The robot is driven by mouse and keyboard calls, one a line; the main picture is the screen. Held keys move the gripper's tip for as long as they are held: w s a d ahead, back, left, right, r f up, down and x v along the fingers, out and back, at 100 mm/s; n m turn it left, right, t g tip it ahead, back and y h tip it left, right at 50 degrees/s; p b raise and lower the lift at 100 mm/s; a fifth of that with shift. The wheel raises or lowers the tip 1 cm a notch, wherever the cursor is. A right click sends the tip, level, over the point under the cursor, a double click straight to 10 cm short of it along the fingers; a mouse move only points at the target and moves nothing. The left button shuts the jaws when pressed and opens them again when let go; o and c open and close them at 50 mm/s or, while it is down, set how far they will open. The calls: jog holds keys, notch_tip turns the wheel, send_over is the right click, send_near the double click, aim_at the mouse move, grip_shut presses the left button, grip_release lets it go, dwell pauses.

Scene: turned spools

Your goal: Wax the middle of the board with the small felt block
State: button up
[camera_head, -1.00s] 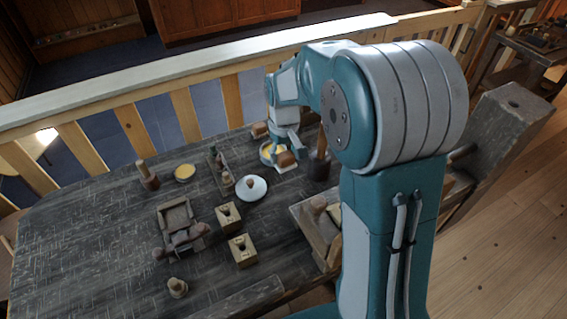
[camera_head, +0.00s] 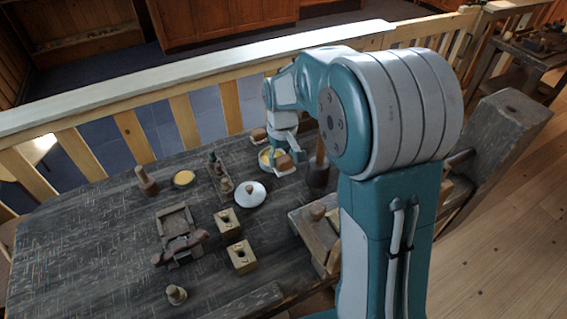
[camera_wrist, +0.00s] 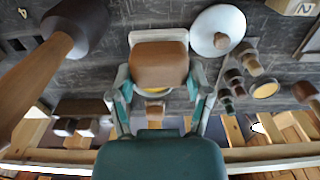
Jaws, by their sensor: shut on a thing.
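My gripper (camera_head: 281,154) is shut on a brown-backed block (camera_head: 284,162) with a pale pad. The block also shows between the fingers in the wrist view (camera_wrist: 158,65). It is at a round yellow-filled tin (camera_head: 265,159), which is partly hidden behind it in the wrist view (camera_wrist: 152,89). I cannot tell whether the pad touches the yellow. Another brown block (camera_head: 258,134) with a pale underside lies past the tin. A dark wooden framed piece (camera_head: 172,222) lies on the table at centre left, with a brown piece across its near end; I cannot tell whether it is the board.
A mallet (camera_head: 319,172) stands close on the right. Two numbered wooden blocks (camera_head: 241,257) are nearer. The far-left tabletop is mostly clear.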

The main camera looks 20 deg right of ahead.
jog(key=w, duration=1.2)
jog(key=shift+s+a+f, duration=0.1)
jog(key=shift+a+f, duration=0.05)
jog(key=shift+f, duration=3.2)
jog(key=shift+f, duration=0.45)
notch_tip(320, 180, up, 7)
